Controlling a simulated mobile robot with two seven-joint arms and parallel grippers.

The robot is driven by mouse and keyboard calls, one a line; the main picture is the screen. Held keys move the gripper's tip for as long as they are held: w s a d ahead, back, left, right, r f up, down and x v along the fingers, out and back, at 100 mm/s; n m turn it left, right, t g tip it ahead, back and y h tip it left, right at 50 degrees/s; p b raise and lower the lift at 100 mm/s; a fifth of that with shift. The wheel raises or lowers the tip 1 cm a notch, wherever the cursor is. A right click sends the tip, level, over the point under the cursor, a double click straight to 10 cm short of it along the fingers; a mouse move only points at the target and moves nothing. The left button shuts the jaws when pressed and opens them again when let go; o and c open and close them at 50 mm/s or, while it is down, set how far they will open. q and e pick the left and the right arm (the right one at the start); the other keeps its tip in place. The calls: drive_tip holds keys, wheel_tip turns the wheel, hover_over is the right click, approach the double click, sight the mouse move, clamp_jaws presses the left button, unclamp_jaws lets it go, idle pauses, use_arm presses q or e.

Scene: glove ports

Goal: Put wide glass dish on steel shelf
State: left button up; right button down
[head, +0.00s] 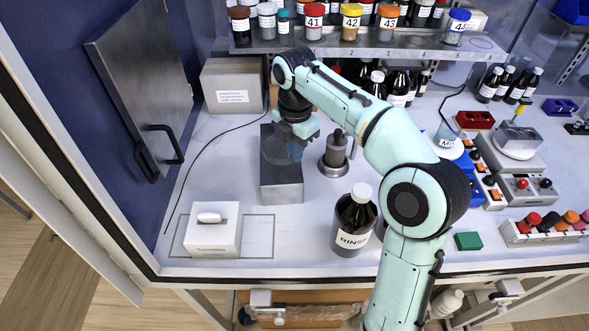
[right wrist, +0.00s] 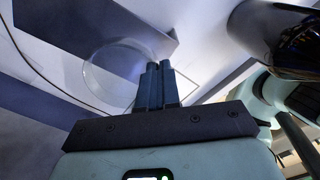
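The wide glass dish (head: 276,148) is a clear, faint round shape just left of my right gripper, above a grey steel block. It also shows in the right wrist view (right wrist: 108,72), its rim passing at the fingers. My right gripper (head: 295,152) has its two blue fingers almost together and appears shut on the dish's rim; in the wrist view the fingertips (right wrist: 158,66) overlap that rim. The steel shelf (head: 350,49) runs across the back, carrying jars with coloured lids. My left gripper is out of view.
The steel block (head: 283,190) stands below the dish. A metal cylinder (head: 336,152) and a brown RINSE bottle (head: 354,222) stand to its right. A white box (head: 213,230) is at front left, a grey carton (head: 232,86) behind. Several bottles stand under the shelf.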

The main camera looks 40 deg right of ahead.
sight(294, 175)
drive_tip(key=shift+w+f, duration=0.2)
drive_tip(key=shift+f, duration=0.35)
drive_tip(key=shift+w+f, duration=0.15)
drive_tip(key=shift+f, duration=0.4)
wheel_tip(294, 175, down, 4)
drive_tip(key=shift+s+r+b, duration=0.15)
drive_tip(key=shift+r+b, duration=0.1)
drive_tip(key=shift+b, duration=0.25)
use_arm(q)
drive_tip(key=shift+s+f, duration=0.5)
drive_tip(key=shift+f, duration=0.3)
use_arm(e)
drive_tip(key=c, duration=1.8)
unclamp_jaws()
drive_tip(key=shift+f, duration=0.15)
drive_tip(key=o, duration=0.4)
drive_tip(key=shift+o, duration=0.2)
